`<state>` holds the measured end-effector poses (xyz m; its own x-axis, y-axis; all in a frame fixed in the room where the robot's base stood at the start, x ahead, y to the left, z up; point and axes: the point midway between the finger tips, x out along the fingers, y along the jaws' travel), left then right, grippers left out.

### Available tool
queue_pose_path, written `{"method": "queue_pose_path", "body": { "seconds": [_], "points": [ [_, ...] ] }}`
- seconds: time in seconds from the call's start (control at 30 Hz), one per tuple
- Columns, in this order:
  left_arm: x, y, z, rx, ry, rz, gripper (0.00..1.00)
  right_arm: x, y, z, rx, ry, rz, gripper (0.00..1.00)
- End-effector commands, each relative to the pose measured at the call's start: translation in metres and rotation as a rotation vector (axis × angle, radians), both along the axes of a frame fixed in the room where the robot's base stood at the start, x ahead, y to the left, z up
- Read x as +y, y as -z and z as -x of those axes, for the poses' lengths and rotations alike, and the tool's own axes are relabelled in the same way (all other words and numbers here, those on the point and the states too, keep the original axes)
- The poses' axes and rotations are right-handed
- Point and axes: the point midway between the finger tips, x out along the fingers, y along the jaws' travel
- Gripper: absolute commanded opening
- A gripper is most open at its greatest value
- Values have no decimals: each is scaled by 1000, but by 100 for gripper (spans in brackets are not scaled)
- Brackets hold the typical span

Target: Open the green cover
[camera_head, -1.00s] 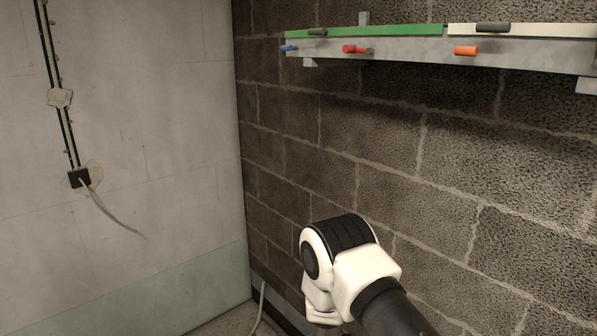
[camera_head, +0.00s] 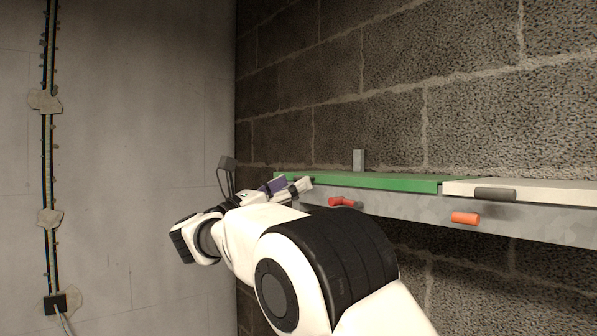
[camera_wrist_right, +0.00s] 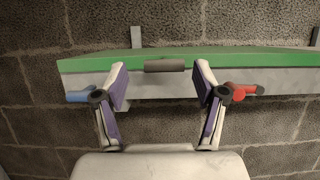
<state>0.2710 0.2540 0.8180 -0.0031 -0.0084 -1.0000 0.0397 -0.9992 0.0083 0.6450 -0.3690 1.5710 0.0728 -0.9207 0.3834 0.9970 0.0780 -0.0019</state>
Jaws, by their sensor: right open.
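The green cover (camera_head: 385,181) lies flat along the top of a grey metal tray on the block wall. It also shows in the wrist view (camera_wrist_right: 262,57), with a dark grey handle (camera_wrist_right: 165,66) on its front edge. My right gripper (camera_head: 290,186) is at the cover's left end in the head view. In the wrist view the right gripper (camera_wrist_right: 160,78) is open, one finger on each side of the handle. I cannot tell whether the fingers touch the cover. My left gripper is not in view.
The grey tray (camera_head: 400,205) carries a red peg (camera_head: 343,202) and an orange peg (camera_head: 465,218); a blue peg (camera_wrist_right: 79,96) shows in the wrist view. A white cover (camera_head: 560,194) with a dark handle (camera_head: 495,194) adjoins at right. A metal bracket (camera_head: 358,160) rises behind.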

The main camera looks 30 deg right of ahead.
Motion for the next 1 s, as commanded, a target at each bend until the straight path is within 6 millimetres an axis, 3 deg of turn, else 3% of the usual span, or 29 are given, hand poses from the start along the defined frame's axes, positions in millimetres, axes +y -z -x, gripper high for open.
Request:
{"method": "queue_pose_path", "body": {
  "seconds": [0.03,0.13,0.43,0.63,1.0],
  "points": [
    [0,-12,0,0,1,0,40,-10,-9,-1,2,2,-3,71],
    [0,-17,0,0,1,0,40,-21,-12,-2,1,1,-1,71],
    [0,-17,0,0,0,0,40,-27,-10,-2,1,-1,1,71],
    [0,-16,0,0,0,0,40,-27,-10,-3,1,-1,0,0],
    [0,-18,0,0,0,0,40,-27,-18,-2,2,0,-28,0]
  ]
}}
